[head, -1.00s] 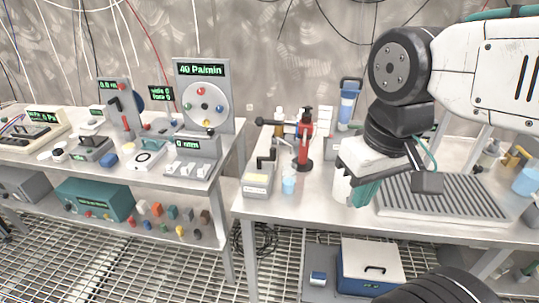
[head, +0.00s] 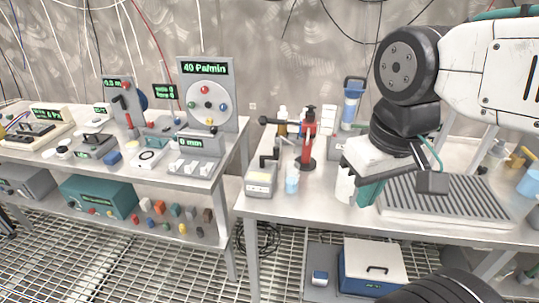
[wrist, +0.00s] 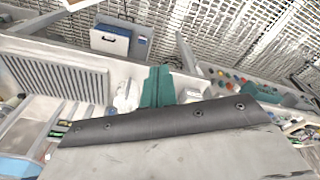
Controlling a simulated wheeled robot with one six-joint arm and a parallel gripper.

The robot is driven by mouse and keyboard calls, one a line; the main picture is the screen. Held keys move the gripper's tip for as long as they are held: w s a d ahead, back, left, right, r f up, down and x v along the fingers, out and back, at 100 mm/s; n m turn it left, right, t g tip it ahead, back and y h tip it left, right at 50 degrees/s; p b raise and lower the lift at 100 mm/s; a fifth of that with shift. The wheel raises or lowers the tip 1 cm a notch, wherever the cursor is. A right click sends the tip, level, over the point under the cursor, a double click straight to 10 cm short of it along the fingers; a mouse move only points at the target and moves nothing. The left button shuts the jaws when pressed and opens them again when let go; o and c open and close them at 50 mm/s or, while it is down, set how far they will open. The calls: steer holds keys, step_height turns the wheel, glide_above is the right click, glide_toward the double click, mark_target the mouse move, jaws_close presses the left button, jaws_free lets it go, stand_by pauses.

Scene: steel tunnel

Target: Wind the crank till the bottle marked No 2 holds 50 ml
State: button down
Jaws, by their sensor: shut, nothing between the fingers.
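My gripper (head: 368,191) is shut and empty above the front of the right bench, with teal fingers pointing down. They also show in the wrist view (wrist: 157,86). A white container (head: 345,186) stands just left of the fingers; I cannot tell whether they touch. A red upright device (head: 307,147) with a black side arm stands further left. A grey box (head: 260,181) with a black handle is near the bench's left edge, with a small light-blue cup (head: 291,184) beside it. I cannot tell which part is the crank, and no bottle mark is readable.
A ribbed grey tray (head: 445,205) lies right of my gripper. A blue-topped filter (head: 352,103) and small bottles (head: 283,120) stand at the back. The left bench holds a dial panel (head: 207,105) reading 40 Pa/min. A blue cooler (head: 372,272) is below.

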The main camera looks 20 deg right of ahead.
steer(key=c, duration=1.7)
jaws_free()
steer(key=o, duration=0.4)
steer(key=shift+w+f, duration=0.1)
steer(key=shift+f, duration=0.15)
steer(key=n+g, duration=0.2)
steer(key=n, duration=1.7)
glide_above(276, 148)
step_height(276, 148, down, 7)
steer(key=shift+d+f, duration=0.1)
steer(key=shift+f, duration=0.05)
steer(key=shift+w+r+n+t, duration=0.1)
steer(key=shift+r+n+t, duration=0.2)
steer(key=shift+n, duration=0.5)
steer(key=shift+f+n, duration=0.15)
steer(key=shift+n, duration=0.55)
step_height(276, 148, down, 8)
steer(key=shift+r, duration=0.15)
